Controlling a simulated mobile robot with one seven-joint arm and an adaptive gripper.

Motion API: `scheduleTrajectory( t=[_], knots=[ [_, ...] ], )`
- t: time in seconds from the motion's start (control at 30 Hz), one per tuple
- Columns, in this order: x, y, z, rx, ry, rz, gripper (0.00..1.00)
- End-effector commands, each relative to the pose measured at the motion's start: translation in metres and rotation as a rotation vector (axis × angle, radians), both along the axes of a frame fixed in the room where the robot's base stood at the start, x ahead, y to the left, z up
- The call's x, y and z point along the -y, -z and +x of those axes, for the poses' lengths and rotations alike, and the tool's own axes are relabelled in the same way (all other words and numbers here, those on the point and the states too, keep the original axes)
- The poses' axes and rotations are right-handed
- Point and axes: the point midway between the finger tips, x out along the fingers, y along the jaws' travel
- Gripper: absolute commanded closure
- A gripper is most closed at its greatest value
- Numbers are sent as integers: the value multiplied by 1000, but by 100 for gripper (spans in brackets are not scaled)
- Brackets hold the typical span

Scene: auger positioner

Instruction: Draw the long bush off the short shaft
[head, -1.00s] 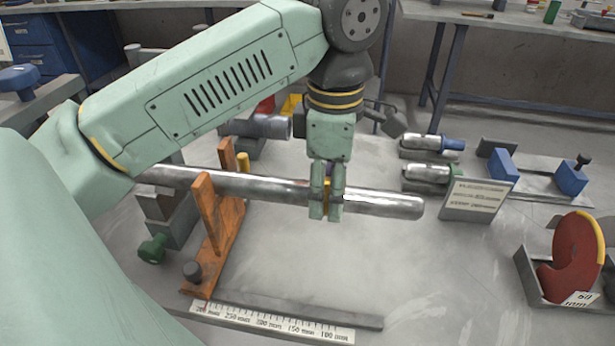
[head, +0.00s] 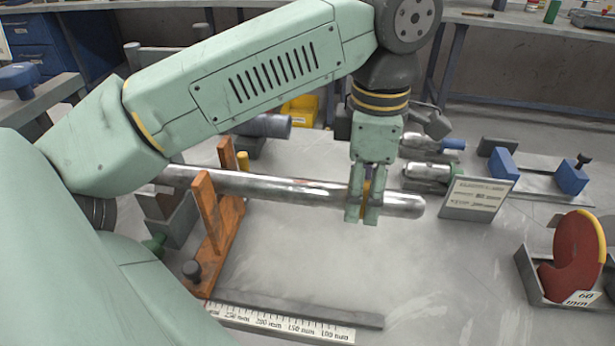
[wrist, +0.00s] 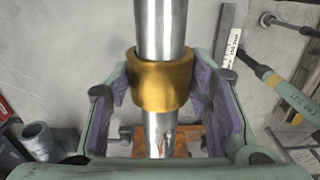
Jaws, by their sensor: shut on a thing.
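The long bush, a brass-coloured sleeve (wrist: 160,82), is around the silver shaft (wrist: 160,25) in the wrist view. In the head view only a sliver of the bush (head: 367,192) shows between my fingers. My gripper (head: 363,210) is shut on the bush from above, with its purple pads on either side in the wrist view. The shaft (head: 285,187) lies roughly level, and its rounded free end sticks out a short way to the right of my gripper. Its left part passes the orange bracket (head: 207,215) and goes behind my arm.
A scale bar (head: 285,322) lies at the front. A labelled block (head: 477,199) stands just beyond the shaft's free end, with silver cylinders (head: 428,172) behind. A red disc (head: 575,255) stands in a holder at the right. The floor between shaft and scale is clear.

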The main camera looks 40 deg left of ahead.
Motion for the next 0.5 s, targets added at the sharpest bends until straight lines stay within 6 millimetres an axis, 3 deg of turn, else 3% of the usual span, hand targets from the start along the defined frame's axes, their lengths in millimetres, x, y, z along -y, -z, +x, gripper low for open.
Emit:
scheduleTrajectory(
  t=[0.5],
  knots=[
    [22,0,14,0,1,1,82]
  ],
)
